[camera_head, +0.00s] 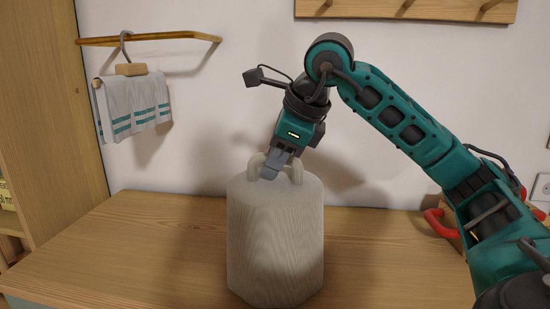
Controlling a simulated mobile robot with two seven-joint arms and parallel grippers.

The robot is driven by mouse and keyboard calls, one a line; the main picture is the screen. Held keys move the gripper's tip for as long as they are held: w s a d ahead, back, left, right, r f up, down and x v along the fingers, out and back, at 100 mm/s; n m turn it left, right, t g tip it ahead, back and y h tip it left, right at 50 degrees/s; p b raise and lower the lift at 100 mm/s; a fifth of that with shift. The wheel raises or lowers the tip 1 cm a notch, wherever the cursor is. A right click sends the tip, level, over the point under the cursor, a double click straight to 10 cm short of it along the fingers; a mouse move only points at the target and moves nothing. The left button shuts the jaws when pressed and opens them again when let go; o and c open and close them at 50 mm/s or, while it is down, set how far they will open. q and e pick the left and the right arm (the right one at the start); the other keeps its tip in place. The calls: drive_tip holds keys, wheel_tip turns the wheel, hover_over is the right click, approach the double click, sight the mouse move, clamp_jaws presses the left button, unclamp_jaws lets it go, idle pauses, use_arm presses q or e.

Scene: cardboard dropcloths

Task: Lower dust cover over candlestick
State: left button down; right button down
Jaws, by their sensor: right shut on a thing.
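The dust cover (275,245) is a tall pale grey faceted shape with a looped handle (256,165) on top. It is upright above the wooden table; I cannot tell whether its bottom edge touches the tabletop. My right gripper (272,172) is shut on the handle of the cover from above. The candlestick is not visible; the cover may hide it. My left gripper is not in view.
A striped towel (134,105) hangs from a wooden rail (150,38) on the wall at left. A red handle-like thing (438,222) shows at right, partly behind my arm.

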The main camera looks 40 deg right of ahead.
drive_tip(key=c, duration=1.2)
unclamp_jaws()
drive_tip(key=shift+c, duration=0.2)
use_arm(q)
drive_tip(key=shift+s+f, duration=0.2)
use_arm(e)
drive_tip(key=o, duration=0.4)
drive_tip(key=shift+s+r, duration=0.2)
drive_tip(key=shift+r, duration=0.25)
use_arm(q)
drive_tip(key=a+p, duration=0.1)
drive_tip(key=p, duration=0.1)
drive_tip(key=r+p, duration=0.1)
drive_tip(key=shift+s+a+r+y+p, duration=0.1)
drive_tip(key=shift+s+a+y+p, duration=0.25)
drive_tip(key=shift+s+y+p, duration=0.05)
use_arm(e)
drive_tip(key=v, duration=1.2)
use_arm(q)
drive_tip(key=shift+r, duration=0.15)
